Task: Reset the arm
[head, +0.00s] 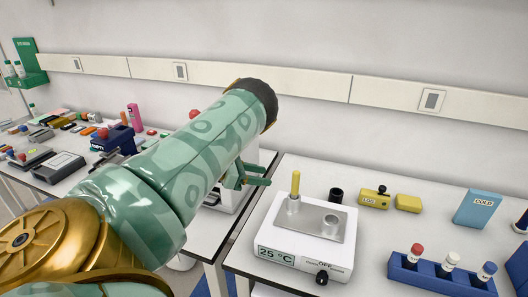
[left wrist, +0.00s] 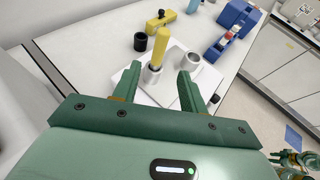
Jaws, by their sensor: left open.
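My left arm reaches across the head view, and its gripper (head: 262,175) is open and empty. It is left of a white heating block (head: 300,256) labelled "25 °C" and "OFF". A yellow-topped tube (head: 295,184) stands upright in one metal well of the block; a second metal well (head: 330,225) looks empty. In the left wrist view my open gripper (left wrist: 159,74) points toward the yellow tube (left wrist: 160,45), which shows between the fingers but looks clear of them.
A black ring (head: 336,194), a yellow block (head: 374,198) and a blue "COLD" pack (head: 478,208) lie behind the heating block. A blue rack (head: 440,274) with capped tubes is on the right. A cluttered second table (head: 60,185) is at left, partly hidden by my arm.

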